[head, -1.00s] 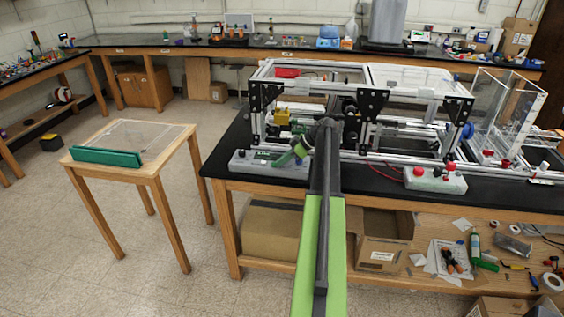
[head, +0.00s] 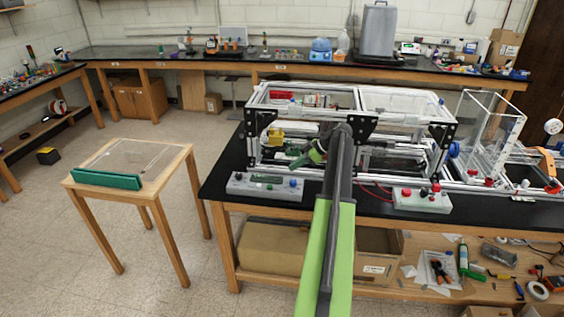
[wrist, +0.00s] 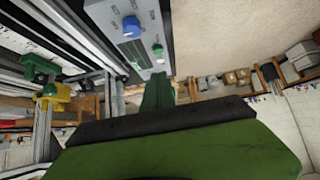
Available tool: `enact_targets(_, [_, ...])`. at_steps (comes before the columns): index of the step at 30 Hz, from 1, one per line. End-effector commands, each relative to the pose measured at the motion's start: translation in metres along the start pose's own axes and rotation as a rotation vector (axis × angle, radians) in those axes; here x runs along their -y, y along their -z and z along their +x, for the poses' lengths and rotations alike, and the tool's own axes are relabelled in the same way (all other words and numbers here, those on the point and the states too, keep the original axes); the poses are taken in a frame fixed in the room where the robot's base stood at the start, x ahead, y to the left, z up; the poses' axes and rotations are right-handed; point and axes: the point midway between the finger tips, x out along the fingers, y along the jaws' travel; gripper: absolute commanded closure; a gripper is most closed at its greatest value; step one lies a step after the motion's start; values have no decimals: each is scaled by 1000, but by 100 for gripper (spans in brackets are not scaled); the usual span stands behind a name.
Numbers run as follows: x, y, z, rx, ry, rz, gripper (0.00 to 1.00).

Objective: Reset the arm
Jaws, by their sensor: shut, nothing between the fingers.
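My gripper (head: 308,156) is at the end of my outstretched arm, over the front left part of the aluminium extrusion frame (head: 251,118) as seen in the head view. Its green fingers are together and hold nothing; they also show in the wrist view (wrist: 158,92). In the wrist view the grey control box (wrist: 112,22) with its blue knob lies beyond the fingertips, apart from them. The same box (head: 240,186) is on the black bench in front of the frame. My arm hides part of the frame's middle.
A clear-walled box (head: 490,125) is at the frame's right end. A yellow and green part (wrist: 55,97) is near the frame bars. A small wooden table (head: 165,192) stands left, with open floor around it.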

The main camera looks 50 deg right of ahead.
Motion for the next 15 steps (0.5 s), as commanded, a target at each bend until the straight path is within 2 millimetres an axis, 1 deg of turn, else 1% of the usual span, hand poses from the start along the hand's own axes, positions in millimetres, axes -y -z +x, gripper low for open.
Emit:
enact_targets(5, [0, 0, 0, 0, 0, 0, 100])
enact_targets(7, [1, 6, 6, 0, 7, -7, 100])
enact_targets(8, [2, 11, 12, 0, 14, -14, 100])
enact_targets(11, [13, 48, 53, -1, 63, -62, 100])
enact_targets(12, [21, 68, 75, -1, 91, -90, 100])
enact_targets(14, [41, 102, 112, -1, 137, -136, 100])
enact_targets(15, [58, 124, 136, 0, 169, -167, 100])
